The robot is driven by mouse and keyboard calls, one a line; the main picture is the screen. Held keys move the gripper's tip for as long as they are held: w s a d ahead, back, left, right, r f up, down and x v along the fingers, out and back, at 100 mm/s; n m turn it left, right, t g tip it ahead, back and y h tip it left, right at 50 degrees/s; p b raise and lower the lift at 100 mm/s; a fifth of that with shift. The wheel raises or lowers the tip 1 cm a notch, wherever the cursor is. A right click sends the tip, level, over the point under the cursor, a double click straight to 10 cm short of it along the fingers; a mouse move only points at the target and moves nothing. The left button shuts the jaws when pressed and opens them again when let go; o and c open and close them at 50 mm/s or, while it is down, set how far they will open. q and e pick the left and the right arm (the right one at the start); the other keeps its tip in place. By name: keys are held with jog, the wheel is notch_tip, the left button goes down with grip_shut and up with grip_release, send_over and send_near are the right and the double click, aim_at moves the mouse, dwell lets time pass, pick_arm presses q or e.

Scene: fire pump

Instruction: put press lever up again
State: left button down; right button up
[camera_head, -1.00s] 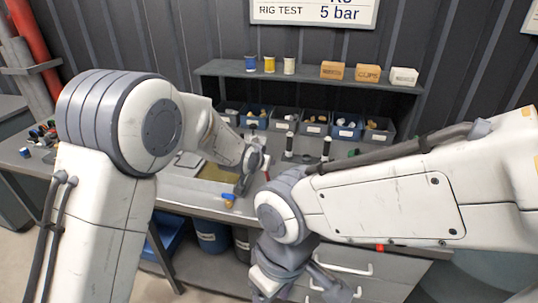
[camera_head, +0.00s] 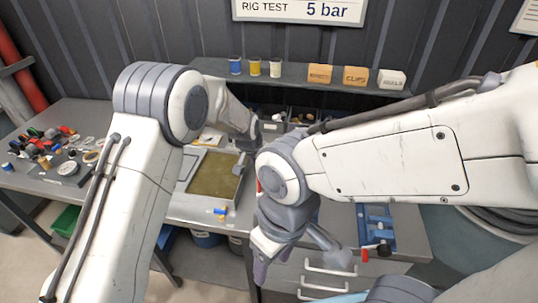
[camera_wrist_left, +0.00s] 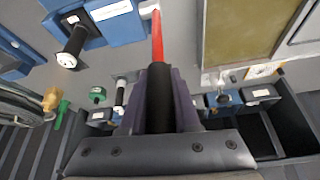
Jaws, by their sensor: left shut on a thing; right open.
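In the left wrist view a red press lever (camera_wrist_left: 157,38) with a black grip (camera_wrist_left: 160,98) runs up the picture to a pale bracket at the top. The purple fingers of my left gripper (camera_wrist_left: 160,78) are shut around the black grip. I cannot tell from these views how far the lever is raised. In the head view the left forearm reaches over the bench, and its gripper and most of the lever are hidden behind my right arm. My right gripper (camera_head: 261,271) hangs in front of the bench edge, open and apart from the lever.
A tray with a brownish-green surface (camera_head: 214,175) lies on the bench. Loose parts (camera_head: 45,145) crowd its left end. A shelf (camera_head: 300,77) with spools and small boxes stands behind, above several bins. A blue fixture (camera_head: 375,222) sits at the right.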

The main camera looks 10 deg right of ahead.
pick_arm(q)
jog(key=shift+w, duration=0.1)
pick_arm(e)
jog(key=shift+s+d+r, duration=0.1)
jog(key=shift+d+r, duration=0.2)
jog(key=shift+r, duration=0.1)
pick_arm(q)
jog(key=c, duration=0.6)
grip_release()
jog(key=shift+w+d, duration=0.1)
pick_arm(e)
jog(key=shift+f, duration=0.1)
pick_arm(q)
jog(key=b+v, duration=0.3)
jog(key=v, duration=0.7)
jog(key=shift+r, duration=0.25)
pick_arm(e)
notch_tip(320, 180, down, 4)
jog(key=shift+r, duration=0.2)
